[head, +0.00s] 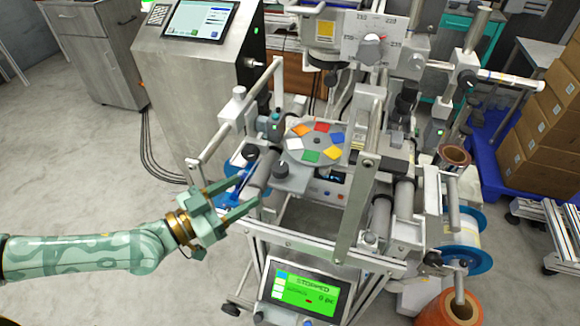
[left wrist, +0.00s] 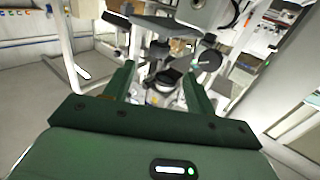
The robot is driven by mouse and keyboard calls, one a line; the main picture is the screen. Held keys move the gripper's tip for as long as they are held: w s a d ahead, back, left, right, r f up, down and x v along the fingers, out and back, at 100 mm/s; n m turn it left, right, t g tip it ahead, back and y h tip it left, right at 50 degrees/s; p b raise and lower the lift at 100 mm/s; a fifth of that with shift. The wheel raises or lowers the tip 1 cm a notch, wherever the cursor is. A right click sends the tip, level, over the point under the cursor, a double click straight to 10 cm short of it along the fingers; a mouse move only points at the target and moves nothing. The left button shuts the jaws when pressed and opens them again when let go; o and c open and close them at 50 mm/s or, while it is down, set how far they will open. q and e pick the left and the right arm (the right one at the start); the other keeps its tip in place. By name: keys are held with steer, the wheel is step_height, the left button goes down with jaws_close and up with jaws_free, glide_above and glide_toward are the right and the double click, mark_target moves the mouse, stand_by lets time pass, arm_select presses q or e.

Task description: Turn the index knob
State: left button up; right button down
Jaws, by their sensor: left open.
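A round grey disc with several coloured squares (head: 316,144) lies flat on the machine in the head view. At its near left edge is a dark knob (head: 281,169) on a grey mount. A second knob (head: 372,42) sits on a numbered dial plate at the top. No readable label shows which is the index knob. My left gripper (head: 246,191) is open and empty, left of and nearer than the dark knob, with a gap between. In the left wrist view the open fingers (left wrist: 160,88) point toward dark round machine parts. My right gripper is out of view.
A metal frame bar (head: 235,138) stands beyond the left gripper. A green screen (head: 305,292) reading STOPPED is at the machine's front. Rollers and an upright plate (head: 357,205) are to the right. The floor (head: 90,190) on the left is clear.

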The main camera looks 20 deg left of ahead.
mark_target(287, 166)
arm_select(q)
steer(key=x, duration=1.3)
steer(key=shift+b, duration=0.35)
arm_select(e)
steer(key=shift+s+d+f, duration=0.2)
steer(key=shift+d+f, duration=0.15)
